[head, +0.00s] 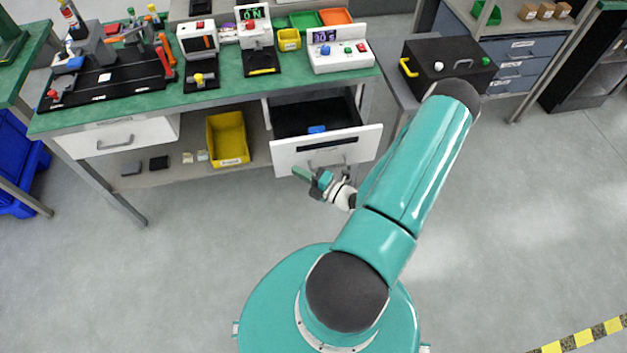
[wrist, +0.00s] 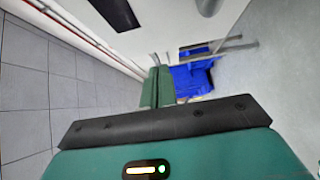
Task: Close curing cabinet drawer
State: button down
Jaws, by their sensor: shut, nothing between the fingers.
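A drawer (head: 305,152) with a white front stands pulled out from under the right part of the green-topped bench. Its dark inside shows, with a small blue item (head: 317,129) in it. Its front has a dark slot and a grey handle, partly behind my gripper. My gripper (head: 300,173) is just in front of the drawer's lower front edge; I cannot tell whether it touches. In the wrist view my green fingers (wrist: 157,88) are together and empty, beside a large white surface (wrist: 160,35) with a dark slot, which looks like the drawer front.
The bench top (head: 220,95) carries several devices. A shut white drawer (head: 125,137) is at its left. A yellow bin (head: 228,138) stands on the lower shelf. A black box (head: 447,67) with a yellow handle stands to the right. The floor in front of the bench is clear.

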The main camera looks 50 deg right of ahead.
aim_at(286, 156)
jog(key=shift+w+d, duration=0.5)
jog(key=shift+w, duration=0.4)
jog(key=shift+w+d, duration=0.5)
jog(key=shift+w, duration=0.4)
jog(key=w+d, duration=0.3)
jog(key=w, duration=0.2)
jog(key=w+d, duration=0.4)
jog(key=w, duration=0.2)
jog(key=w+d, duration=0.4)
jog(key=w, duration=0.1)
jog(key=shift+w+d, duration=0.15)
jog(key=shift+w, duration=0.15)
jog(key=shift+w+d+r, duration=0.2)
jog(key=shift+w+d, duration=0.25)
jog(key=shift+w, duration=0.1)
jog(key=shift+a, duration=0.1)
jog(key=shift+s+a+f, duration=0.15)
jog(key=shift+s+a, duration=0.1)
jog(key=shift+a, duration=0.1)
jog(key=s, duration=0.1)
jog(key=s+a, duration=0.1)
jog(key=s, duration=0.1)
jog(key=shift+a, duration=0.3)
jog(key=s, duration=0.3)
jog(key=s+d, duration=0.1)
jog(key=s, duration=0.6)
jog(key=shift+s+d, duration=0.15)
jog(key=shift+d, duration=0.1)
